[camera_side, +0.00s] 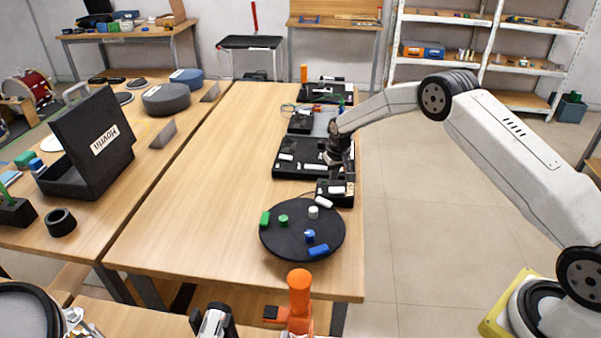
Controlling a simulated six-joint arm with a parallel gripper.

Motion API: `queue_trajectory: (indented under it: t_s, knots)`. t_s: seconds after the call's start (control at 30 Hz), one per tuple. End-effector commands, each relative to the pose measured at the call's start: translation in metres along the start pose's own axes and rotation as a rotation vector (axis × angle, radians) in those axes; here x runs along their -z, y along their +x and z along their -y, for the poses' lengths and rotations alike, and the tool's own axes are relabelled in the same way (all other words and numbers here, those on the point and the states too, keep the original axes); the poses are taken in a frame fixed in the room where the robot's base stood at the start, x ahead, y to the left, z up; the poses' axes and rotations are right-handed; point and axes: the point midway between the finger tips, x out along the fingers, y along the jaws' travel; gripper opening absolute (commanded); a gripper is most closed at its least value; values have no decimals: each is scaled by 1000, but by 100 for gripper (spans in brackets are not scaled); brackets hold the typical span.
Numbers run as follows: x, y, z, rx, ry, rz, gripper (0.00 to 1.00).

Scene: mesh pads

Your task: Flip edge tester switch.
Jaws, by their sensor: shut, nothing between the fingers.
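My gripper (336,162) points down over the right side of the long wooden table. It is small and dark here, and its fingers look shut with nothing held. It is over the right part of a large black pad (287,170) that carries several white pieces. A small black box (325,200) with white parts on top stands just in front of it, near the table's right edge. I cannot tell which device is the edge tester, and no switch can be made out at this size. I cannot tell whether my gripper touches anything.
A round black disc (275,238) with green, blue and white pieces lies in front. Farther back are a black unit (300,124) and another pad with an orange post (304,73). The table's left half (190,190) is clear. An open black case (92,145) stands left.

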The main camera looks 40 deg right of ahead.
Motion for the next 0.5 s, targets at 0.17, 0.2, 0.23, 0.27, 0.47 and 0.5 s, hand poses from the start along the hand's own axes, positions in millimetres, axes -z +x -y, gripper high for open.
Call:
queue_trajectory:
  t_s: [0.17, 0.2, 0.23, 0.27, 0.47, 0.5]
  knots:
    - [2, -11, 0, 0, 0, -1, 0]
    - [2, -13, 0, 0, 0, -1, 0]
    - [2, -14, 0, 0, 0, -1, 0]
    - [2, -16, 0, 0, 0, -1, 0]
    - [4, -27, 0, 0, 0, -1, 0]
    - [4, -29, 0, 0, 0, -1, 0]
